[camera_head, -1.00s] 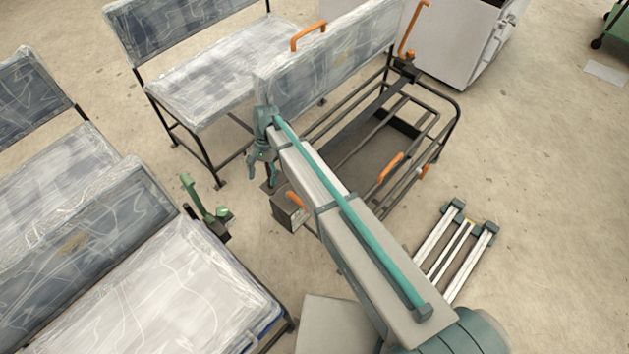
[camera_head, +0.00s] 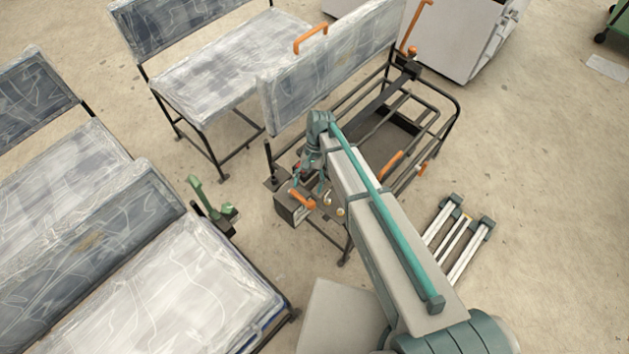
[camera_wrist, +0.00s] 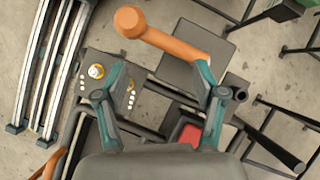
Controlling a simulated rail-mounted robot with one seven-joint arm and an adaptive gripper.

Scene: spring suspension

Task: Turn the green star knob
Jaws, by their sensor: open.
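I cannot make out a green star knob in either view. My gripper (camera_head: 310,180) is over the control box (camera_head: 285,208) at the near left end of the black frame. In the wrist view my gripper (camera_wrist: 161,72) is open, its teal fingers apart. An orange handle (camera_wrist: 165,38) with a round end crosses in front of the fingertips; I cannot tell whether they touch it. The orange handle also shows on the box in the head view (camera_head: 302,198). A red part (camera_wrist: 188,135) shows between the fingers.
A green lever-like fitting (camera_head: 210,205) stands beside the wrapped bench (camera_head: 165,290) at left. A wrapped backrest panel (camera_head: 330,65) rises behind my gripper. Silver rails (camera_head: 455,240) lie on the floor at right. Floor between the benches is clear.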

